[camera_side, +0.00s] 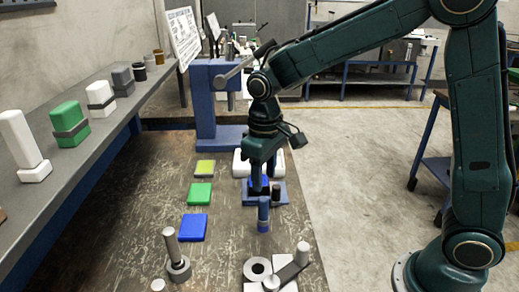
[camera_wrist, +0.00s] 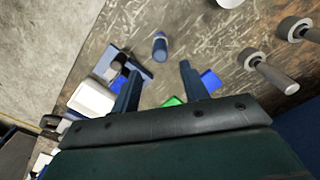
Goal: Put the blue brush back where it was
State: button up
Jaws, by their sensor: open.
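The blue brush appears to be the short blue cylinder (camera_side: 263,214) with a lighter band, standing on the table in front of a blue holder plate (camera_side: 281,198). In the wrist view the cylinder (camera_wrist: 159,47) lies just beyond the fingertips, roughly centred between them, with nothing clasped. My gripper (camera_side: 264,188) is open and points down above and behind the cylinder; its spread fingers (camera_wrist: 156,75) show in the wrist view. The holder plate (camera_wrist: 134,61) carries a black cylinder (camera_side: 276,191) and a blue piece, partly hidden by my fingers.
Blue (camera_side: 193,228), green (camera_side: 200,194) and yellow (camera_side: 205,168) pads lie to the left. A grey upright tool (camera_side: 173,254) and a grey fixture (camera_side: 284,271) stand nearer. A white object (camera_side: 241,163) and a blue stand (camera_side: 206,105) are behind. A shelf (camera_side: 80,132) runs along the left.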

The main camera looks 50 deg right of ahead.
jog(key=shift+r, duration=0.8)
jog(key=s+d+r+t, duration=0.2)
jog(key=s+r, duration=0.1)
jog(key=s, duration=0.4)
jog(key=s+d+r+m+t, duration=0.1)
jog(key=s+d+r, duration=0.2)
jog(key=s, duration=0.4)
jog(key=s+d+r+m+t, duration=0.1)
jog(key=s+d+r+t, duration=0.1)
jog(key=s, duration=0.5)
jog(key=shift+s+d+r+t, duration=0.2)
jog(key=shift+r+t, duration=0.1)
jog(key=shift+r, duration=0.1)
jog(key=shift+c, duration=0.3)
